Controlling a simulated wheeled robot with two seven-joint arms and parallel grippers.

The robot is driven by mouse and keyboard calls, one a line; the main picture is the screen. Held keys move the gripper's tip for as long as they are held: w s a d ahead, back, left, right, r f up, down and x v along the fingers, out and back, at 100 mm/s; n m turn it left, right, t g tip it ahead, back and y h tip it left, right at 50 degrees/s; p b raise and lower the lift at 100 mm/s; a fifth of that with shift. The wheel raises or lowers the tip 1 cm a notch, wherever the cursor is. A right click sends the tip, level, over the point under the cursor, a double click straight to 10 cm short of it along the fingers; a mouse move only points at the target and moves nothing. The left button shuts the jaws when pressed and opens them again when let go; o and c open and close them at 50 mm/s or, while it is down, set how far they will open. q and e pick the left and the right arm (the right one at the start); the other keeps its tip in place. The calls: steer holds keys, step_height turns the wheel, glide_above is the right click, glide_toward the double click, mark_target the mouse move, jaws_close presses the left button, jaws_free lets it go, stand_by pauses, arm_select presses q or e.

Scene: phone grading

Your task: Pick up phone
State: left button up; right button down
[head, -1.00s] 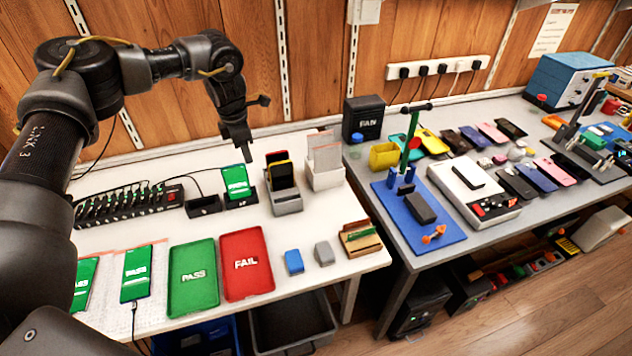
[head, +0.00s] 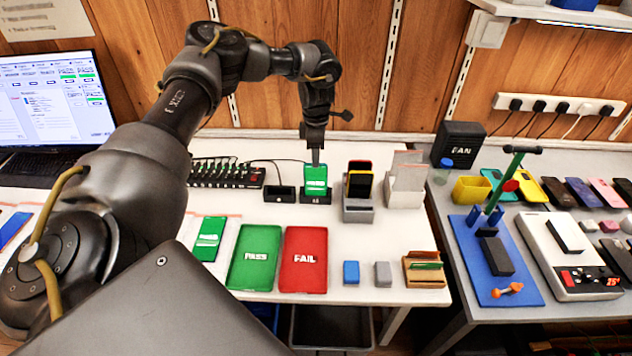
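A phone (head: 316,179) with a green screen stands upright in a small black dock (head: 316,197) on the white table. My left gripper (head: 316,157) points straight down at its top edge. The fingertips overlap the phone's upper edge in the picture. The fingers are seen edge-on, so I cannot tell whether they are open or closed on it. My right gripper is out of view. Another green-screened phone (head: 209,240) lies at the left of the green PASS tray (head: 255,258).
An empty dock (head: 280,194) and a black charging hub (head: 225,174) stand left of the phone. A grey holder with phones (head: 358,212) stands close on the right. A red FAIL tray (head: 303,262) lies in front. A laptop (head: 55,100) is at far left.

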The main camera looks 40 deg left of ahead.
arm_select(q)
steer(key=p, duration=0.2)
glide_above(315, 180)
steer(key=f, duration=0.4)
steer(key=shift+w+a+f, duration=0.15)
steer(key=shift+w+f, duration=0.15)
steer(key=shift+f, duration=0.3)
steer(key=shift+c, duration=0.3)
jaws_close()
